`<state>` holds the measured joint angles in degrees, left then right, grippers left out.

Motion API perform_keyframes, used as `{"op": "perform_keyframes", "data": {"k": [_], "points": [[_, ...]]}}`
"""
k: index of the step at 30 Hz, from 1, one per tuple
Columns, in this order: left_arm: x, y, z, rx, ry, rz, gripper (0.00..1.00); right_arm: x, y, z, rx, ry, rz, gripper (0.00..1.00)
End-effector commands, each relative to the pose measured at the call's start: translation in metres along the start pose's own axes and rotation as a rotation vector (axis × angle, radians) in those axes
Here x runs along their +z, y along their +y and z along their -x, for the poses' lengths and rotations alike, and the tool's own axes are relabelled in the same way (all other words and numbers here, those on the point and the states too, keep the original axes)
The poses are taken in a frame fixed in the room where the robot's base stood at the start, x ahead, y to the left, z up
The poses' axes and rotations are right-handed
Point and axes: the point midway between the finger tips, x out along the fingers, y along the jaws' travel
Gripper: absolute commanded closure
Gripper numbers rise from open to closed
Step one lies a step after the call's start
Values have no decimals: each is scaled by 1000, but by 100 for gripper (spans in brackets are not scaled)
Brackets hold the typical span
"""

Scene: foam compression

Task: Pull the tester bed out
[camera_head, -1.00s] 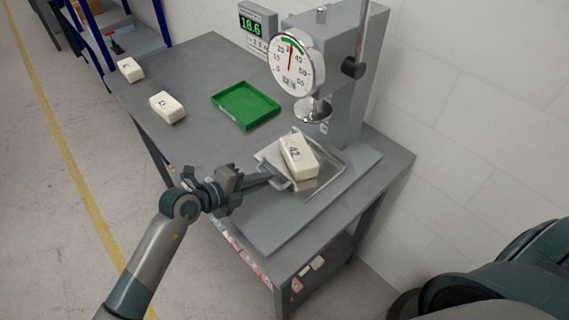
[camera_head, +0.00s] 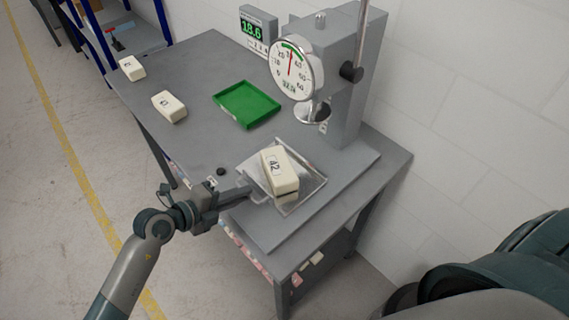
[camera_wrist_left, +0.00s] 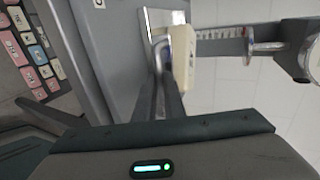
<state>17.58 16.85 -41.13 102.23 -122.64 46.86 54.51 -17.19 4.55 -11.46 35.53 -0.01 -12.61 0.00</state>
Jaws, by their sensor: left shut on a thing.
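The tester bed (camera_head: 313,186) is a shiny metal plate on the tester's grey base, with a loop handle on its near left edge. A cream foam block marked 42 (camera_head: 279,170) lies on it. The bed sits forward and left of the round press foot (camera_head: 312,112). My left gripper (camera_head: 249,193) is shut on the bed's handle (camera_head: 262,199). In the left wrist view the fingers (camera_wrist_left: 160,95) reach to the handle, with the bed (camera_wrist_left: 160,17) and the block (camera_wrist_left: 185,55) just beyond. My right gripper is not in view.
The tester column (camera_head: 348,110) carries a dial gauge (camera_head: 296,69). A green tray (camera_head: 247,104) and two more foam blocks (camera_head: 169,106) (camera_head: 132,68) stand on the grey table (camera_head: 190,75). A display reading 18.6 (camera_head: 258,28) stands at the back. Open floor lies left.

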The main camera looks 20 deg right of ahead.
Motion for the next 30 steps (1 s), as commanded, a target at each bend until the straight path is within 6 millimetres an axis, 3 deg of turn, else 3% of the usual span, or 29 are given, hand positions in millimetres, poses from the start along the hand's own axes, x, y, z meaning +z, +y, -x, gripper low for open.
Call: {"op": "perform_keyframes", "data": {"k": [26, 27, 29, 30], "points": [[0, 29, 59, 4, 0, 1, 100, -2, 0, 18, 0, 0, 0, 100], [0, 29, 57, 2, 0, 0, 81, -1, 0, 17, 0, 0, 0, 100], [0, 29, 57, 2, 0, 0, 67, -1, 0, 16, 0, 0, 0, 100], [0, 29, 57, 2, 0, 0, 66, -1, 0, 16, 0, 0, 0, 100]]}}
